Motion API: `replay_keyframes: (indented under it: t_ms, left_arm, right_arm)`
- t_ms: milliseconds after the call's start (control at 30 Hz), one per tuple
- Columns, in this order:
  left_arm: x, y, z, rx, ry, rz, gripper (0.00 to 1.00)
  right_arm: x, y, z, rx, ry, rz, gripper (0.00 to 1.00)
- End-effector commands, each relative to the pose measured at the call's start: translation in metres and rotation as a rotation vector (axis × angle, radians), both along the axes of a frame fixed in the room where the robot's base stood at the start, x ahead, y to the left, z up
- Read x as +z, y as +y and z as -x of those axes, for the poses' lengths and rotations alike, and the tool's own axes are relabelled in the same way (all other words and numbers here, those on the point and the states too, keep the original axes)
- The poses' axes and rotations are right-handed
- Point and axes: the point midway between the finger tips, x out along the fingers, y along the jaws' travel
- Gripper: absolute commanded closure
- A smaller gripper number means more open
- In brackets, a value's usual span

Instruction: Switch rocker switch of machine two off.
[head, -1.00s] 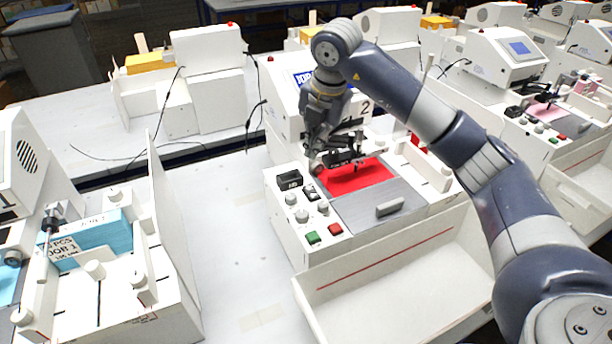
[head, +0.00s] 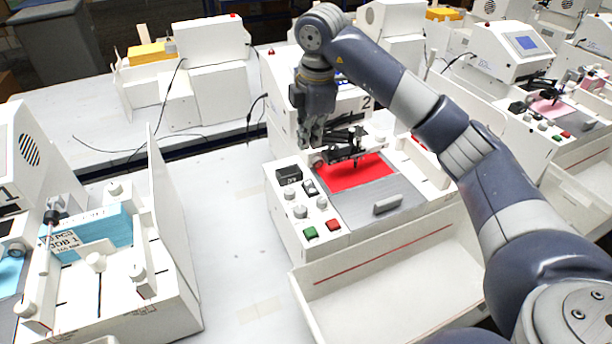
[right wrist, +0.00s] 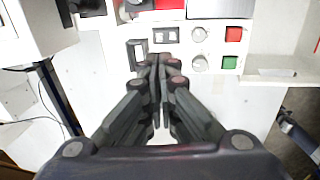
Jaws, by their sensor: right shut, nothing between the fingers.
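Machine two is the white plotter (head: 278,224) marked "2", with a red sheet (head: 356,175) on its bed. Its small rocker switch (head: 310,187) sits on the control panel beside a black display box (head: 289,175). In the right wrist view the rocker switch (right wrist: 165,34) lies just beyond my fingertips; I cannot tell which side is pressed. My right gripper (head: 309,143) points down behind the panel, above and apart from the switch. In the right wrist view the right gripper (right wrist: 160,64) is shut and empty. My left gripper is not in view.
Knobs (head: 301,211), a green button (head: 310,233) and a red button (head: 333,225) sit close to the switch. The black pen carriage (head: 345,147) is right of my gripper. A white tray (head: 395,262) projects in front. The table left of the machine is clear.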

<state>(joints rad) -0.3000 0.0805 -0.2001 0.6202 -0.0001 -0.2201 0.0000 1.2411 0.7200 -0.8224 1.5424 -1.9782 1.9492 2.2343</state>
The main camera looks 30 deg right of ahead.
Motion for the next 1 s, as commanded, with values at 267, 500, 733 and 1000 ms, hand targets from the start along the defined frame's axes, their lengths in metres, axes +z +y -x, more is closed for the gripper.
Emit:
replay_keyframes:
  t_ms: [267, 500, 733, 1000]
  left_arm:
    - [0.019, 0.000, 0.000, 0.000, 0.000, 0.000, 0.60]
    - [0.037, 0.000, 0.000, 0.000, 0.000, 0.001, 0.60]
    - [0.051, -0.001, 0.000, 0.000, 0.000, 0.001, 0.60]
    - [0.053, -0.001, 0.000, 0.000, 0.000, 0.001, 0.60]
  right_arm:
    - [-0.043, -0.001, -0.005, 0.001, 0.008, 0.001, 1.00]
    - [-0.093, -0.001, -0.013, 0.001, 0.006, 0.001, 1.00]
    - [-0.124, -0.001, -0.019, 0.001, 0.003, 0.000, 1.00]
    - [-0.135, -0.001, -0.021, 0.002, 0.000, 0.000, 1.00]
